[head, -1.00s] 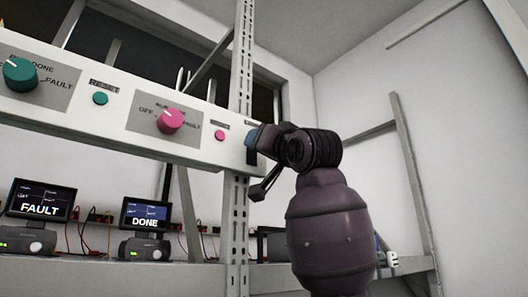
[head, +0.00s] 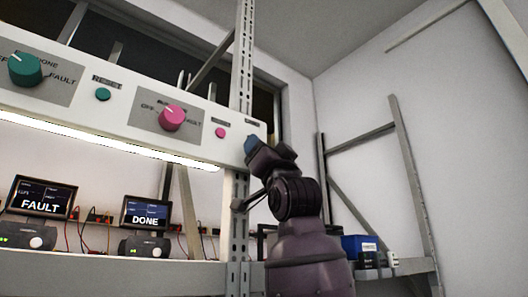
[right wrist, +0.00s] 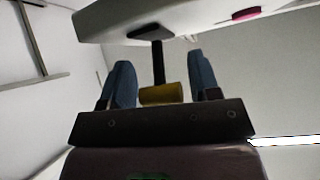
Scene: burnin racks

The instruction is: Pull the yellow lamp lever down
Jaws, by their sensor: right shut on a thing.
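The yellow lamp lever (right wrist: 160,93) shows in the right wrist view as a yellow grip on a black stem, hanging from the underside of the white panel (right wrist: 105,20). In the head view my right gripper (head: 250,146) is at the right end of the white panel (head: 120,125), and the lever is hidden there. A lit lamp strip (head: 110,142) glows along the panel's lower edge. My left gripper is not in view.
The panel carries a green knob (head: 25,70), a pink knob (head: 172,117) and small buttons. Below it, a FAULT screen (head: 41,197) and a DONE screen (head: 146,213) stand on the shelf. A perforated upright (head: 244,60) rises behind my gripper. A blue box (head: 358,246) sits at right.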

